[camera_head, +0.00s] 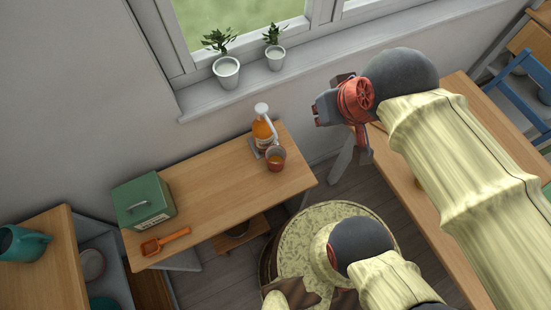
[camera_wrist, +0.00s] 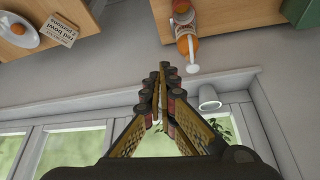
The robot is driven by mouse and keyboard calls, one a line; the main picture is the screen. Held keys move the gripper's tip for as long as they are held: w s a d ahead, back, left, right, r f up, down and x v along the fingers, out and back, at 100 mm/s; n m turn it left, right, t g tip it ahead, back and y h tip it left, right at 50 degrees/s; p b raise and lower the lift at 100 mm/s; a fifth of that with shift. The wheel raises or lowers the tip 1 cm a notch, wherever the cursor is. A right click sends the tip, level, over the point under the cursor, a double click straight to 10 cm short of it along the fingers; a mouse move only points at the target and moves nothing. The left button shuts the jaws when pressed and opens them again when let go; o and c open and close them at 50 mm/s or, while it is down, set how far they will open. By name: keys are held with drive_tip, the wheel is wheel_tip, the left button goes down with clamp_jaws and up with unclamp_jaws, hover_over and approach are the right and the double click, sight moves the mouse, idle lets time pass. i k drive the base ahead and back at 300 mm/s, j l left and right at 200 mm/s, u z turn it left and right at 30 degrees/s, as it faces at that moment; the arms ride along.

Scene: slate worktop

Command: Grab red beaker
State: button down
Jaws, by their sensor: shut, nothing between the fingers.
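The red beaker (camera_head: 275,159) stands upright on the right part of the wooden worktop, with something orange inside it. It also shows at the top of the wrist view (camera_wrist: 182,9). A pump bottle of orange liquid (camera_head: 263,132) stands just behind it, close by. My gripper (camera_head: 321,110) is up in the air to the right of the beaker and apart from it, near the window. In the wrist view, its fingers (camera_wrist: 164,75) come together at the tips with nothing between them.
A green box (camera_head: 145,200) and an orange scoop (camera_head: 165,242) are on the left of the worktop. Potted plants (camera_head: 227,71) stand on the windowsill. A teal jug (camera_head: 24,243) is at far left. The worktop's middle is clear. A card (camera_wrist: 59,29) lies on another table.

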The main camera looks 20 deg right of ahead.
sight(274, 155)
drive_tip(key=k+l+z, duration=0.1)
drive_tip(key=k, duration=0.4)
drive_tip(key=k+l, duration=0.3)
drive_tip(key=k, duration=0.25)
drive_tip(key=z, duration=0.05)
